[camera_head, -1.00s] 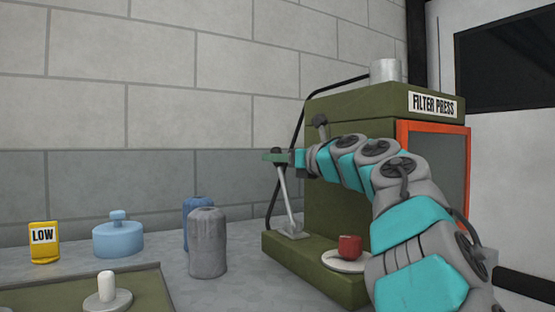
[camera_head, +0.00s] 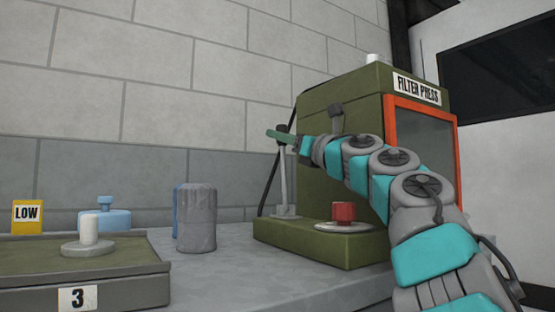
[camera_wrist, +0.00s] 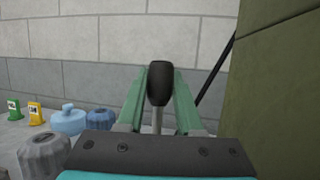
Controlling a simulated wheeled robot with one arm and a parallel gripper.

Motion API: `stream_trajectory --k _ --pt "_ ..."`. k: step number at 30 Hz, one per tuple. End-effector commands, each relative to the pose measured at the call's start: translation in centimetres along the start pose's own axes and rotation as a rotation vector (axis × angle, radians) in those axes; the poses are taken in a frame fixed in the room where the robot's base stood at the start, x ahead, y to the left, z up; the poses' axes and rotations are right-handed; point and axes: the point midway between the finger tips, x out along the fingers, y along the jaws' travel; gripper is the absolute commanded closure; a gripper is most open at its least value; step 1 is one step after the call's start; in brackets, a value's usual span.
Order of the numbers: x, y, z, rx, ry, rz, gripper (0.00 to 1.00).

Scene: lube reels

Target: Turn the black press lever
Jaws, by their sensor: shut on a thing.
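The press lever is a grey rod (camera_head: 284,185) with a black knob at its top, standing at the left side of the green filter press (camera_head: 340,110). In the head view the rod looks nearly upright. My gripper (camera_head: 280,136) is at the top of the lever. In the wrist view the black knob (camera_wrist: 159,83) sits between the two green fingers of my gripper (camera_wrist: 160,95), which are shut on it. The finger tips hide most of the knob in the head view.
A red part (camera_head: 343,212) sits on a pale plate on the press base. Left of the press stand a grey canister (camera_head: 196,220), a light blue lidded pot (camera_head: 108,218) and a yellow LOW sign (camera_head: 27,216). A green tray (camera_head: 130,257) is front left. A black cable runs behind the lever.

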Motion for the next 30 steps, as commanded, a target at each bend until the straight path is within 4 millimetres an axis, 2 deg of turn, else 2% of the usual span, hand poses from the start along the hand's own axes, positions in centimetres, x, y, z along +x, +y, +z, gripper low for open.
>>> stream_trajectory --k 1,4,16,17,24,30 --pt "-0.51 0.0 -0.56 -0.002 -0.015 0.001 1.0" --pt "-0.83 0.08 -0.1 -0.007 -0.04 0.002 1.0" --pt "-0.88 0.19 0.4 -0.01 -0.053 0.003 1.0" --pt "-0.88 0.2 0.4 -0.01 -0.052 0.003 0.63" --pt "-0.86 0.2 0.38 -0.01 -0.052 0.003 0.36" --pt "-0.86 0.2 0.36 -0.01 -0.052 0.003 0.36"
